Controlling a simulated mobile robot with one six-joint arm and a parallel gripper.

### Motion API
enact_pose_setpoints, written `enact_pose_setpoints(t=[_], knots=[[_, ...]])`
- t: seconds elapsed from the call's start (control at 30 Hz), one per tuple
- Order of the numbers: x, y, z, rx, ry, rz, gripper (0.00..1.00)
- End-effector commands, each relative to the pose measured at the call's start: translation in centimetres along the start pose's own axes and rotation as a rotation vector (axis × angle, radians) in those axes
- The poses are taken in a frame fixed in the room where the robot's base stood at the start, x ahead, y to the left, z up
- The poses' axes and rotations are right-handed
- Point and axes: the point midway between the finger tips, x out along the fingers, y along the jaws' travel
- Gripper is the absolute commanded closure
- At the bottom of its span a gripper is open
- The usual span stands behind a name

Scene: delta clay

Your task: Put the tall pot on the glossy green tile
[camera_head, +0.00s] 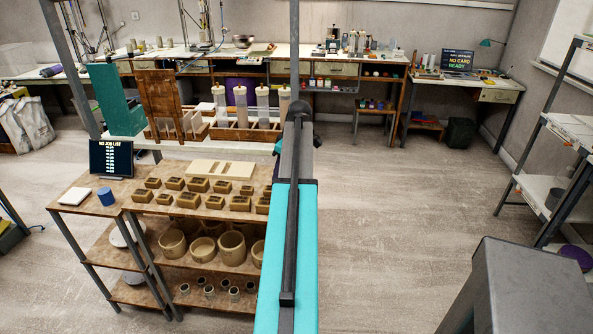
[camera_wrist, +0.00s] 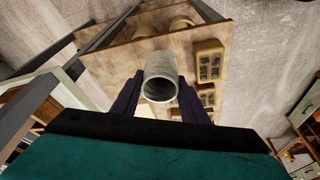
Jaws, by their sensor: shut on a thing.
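My gripper (camera_wrist: 160,80) shows in the wrist view with its two dark fingers on either side of a grey, round, hollow pot (camera_wrist: 160,64). It is shut on this pot, whose open mouth faces the wrist camera. The pot is over the brown wooden surface, and I cannot tell whether it touches it. In the head view the gripper and held pot are hidden behind my own arm. I cannot make out a glossy green tile in either view.
A wooden shelf top (camera_head: 140,197) holds several small tan boxes (camera_head: 198,185), a blue cylinder (camera_head: 106,196) and a screen (camera_head: 111,158). Larger tan pots (camera_head: 232,247) stand on the shelf below. A bench with tall clear tubes (camera_head: 240,105) is behind. The floor (camera_head: 400,210) at right is open.

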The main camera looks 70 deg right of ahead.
Motion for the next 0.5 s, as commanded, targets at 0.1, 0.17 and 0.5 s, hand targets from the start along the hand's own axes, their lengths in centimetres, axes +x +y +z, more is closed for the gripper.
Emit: enact_pose_setpoints(t=[0.1, 0.17, 0.5], knots=[[0.5, -2.8, -3.0, -0.01, 0.001, -0.002, 0.86], [0.7, -4.3, -4.5, -0.012, 0.0, -0.003, 0.86], [1.6, -13.1, -12.3, -0.026, 0.0, -0.008, 0.86]])
